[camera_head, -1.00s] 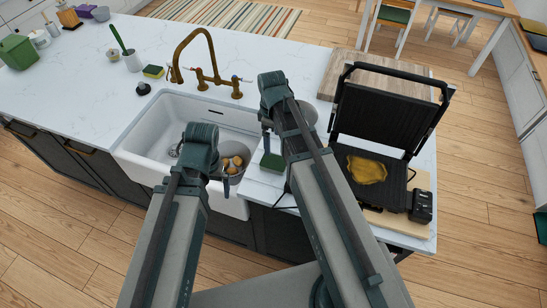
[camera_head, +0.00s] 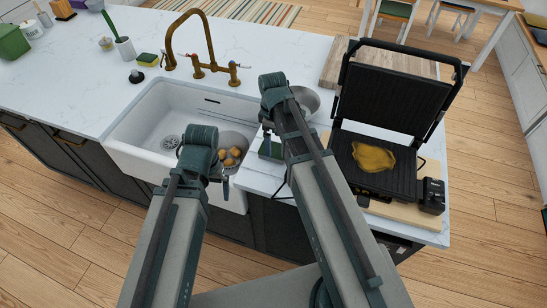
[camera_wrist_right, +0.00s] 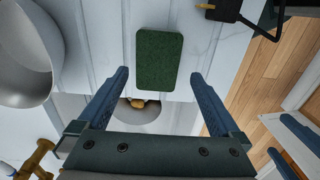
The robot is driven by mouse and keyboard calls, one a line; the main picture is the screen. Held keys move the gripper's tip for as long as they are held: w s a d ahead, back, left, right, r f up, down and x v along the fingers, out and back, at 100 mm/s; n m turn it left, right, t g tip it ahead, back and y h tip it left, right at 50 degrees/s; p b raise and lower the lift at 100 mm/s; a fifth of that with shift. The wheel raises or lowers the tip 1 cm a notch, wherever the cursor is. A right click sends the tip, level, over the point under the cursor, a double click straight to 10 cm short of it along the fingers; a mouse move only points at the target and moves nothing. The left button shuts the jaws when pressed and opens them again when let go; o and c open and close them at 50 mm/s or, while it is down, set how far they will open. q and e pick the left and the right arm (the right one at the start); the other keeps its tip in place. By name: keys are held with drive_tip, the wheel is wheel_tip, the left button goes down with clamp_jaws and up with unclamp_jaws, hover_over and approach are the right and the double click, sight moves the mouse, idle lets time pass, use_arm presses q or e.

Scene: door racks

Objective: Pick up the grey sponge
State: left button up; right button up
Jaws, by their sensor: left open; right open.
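I see no plainly grey sponge. A dark green, flat rectangular block that looks like a sponge (camera_wrist_right: 160,59) lies on the white ribbed drainboard; in the head view it (camera_head: 272,150) is partly hidden by my right arm. My right gripper (camera_wrist_right: 160,74) is open and empty, its fingers pointing toward the block's near end; its height above it is unclear. It also shows in the head view (camera_head: 268,138). My left gripper (camera_head: 224,184) is open over the front of the sink, beside the pot. A yellow-and-green sponge (camera_head: 148,60) lies behind the sink.
A pot with brown round items (camera_head: 233,152) is between my grippers at the sink (camera_head: 150,125). A metal bowl (camera_head: 307,101) stands behind my right gripper. An open grill (camera_head: 390,110) with yellow food stands right. A brass faucet (camera_head: 196,40) rises behind the sink.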

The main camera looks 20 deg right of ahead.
sight(274, 149)
drive_tip(key=shift+w+d+f+b, duration=0.15)
drive_tip(key=shift+f+b, duration=2.45)
drive_tip(key=shift+f, duration=0.15)
drive_tip(key=shift+r, duration=0.1)
drive_tip(key=c, duration=1.2)
drive_tip(key=shift+o, duration=0.2)
wheel_tip(274, 149, up, 10)
drive_tip(key=p, duration=1)
